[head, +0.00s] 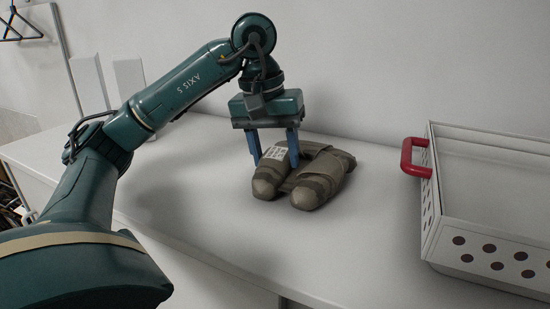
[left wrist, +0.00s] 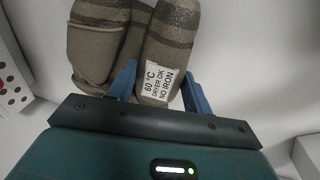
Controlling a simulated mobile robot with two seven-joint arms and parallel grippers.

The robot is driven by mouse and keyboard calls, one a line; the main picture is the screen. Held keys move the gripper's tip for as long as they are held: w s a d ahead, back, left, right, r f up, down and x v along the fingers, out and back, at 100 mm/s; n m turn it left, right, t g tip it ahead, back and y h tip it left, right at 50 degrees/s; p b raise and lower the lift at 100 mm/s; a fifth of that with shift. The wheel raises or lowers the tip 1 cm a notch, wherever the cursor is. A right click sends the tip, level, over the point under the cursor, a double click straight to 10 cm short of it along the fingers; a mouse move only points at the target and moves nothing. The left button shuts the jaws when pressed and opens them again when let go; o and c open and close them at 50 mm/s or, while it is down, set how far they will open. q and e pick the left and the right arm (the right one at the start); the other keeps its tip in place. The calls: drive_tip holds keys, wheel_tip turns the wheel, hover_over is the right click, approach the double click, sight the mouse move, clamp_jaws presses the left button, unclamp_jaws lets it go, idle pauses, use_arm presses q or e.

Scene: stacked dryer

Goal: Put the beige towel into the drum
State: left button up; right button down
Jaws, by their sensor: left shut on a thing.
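The beige towel (head: 322,170) lies folded in thick rolls on the white counter, with darker stripes and a white care label. In the left wrist view the towel (left wrist: 100,45) fills the upper middle, and its label reads 60 °C, dryer OK, no iron. My left gripper (head: 275,163) points down from above, its blue fingers shut on the labelled roll of the towel. In the left wrist view the fingers of the left gripper (left wrist: 160,92) stand on either side of that roll. The drum does not show in either view. My right gripper is not in view.
A white perforated basket (head: 485,225) with a red handle (head: 415,158) stands at the right on the counter (head: 350,250). White upright blocks (head: 130,75) stand at the back left by the wall. The counter in front of the towel is clear.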

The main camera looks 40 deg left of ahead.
use_arm(q)
drive_tip(key=shift+r, duration=0.1)
drive_tip(key=o, duration=1.4)
drive_tip(key=shift+f, duration=0.2)
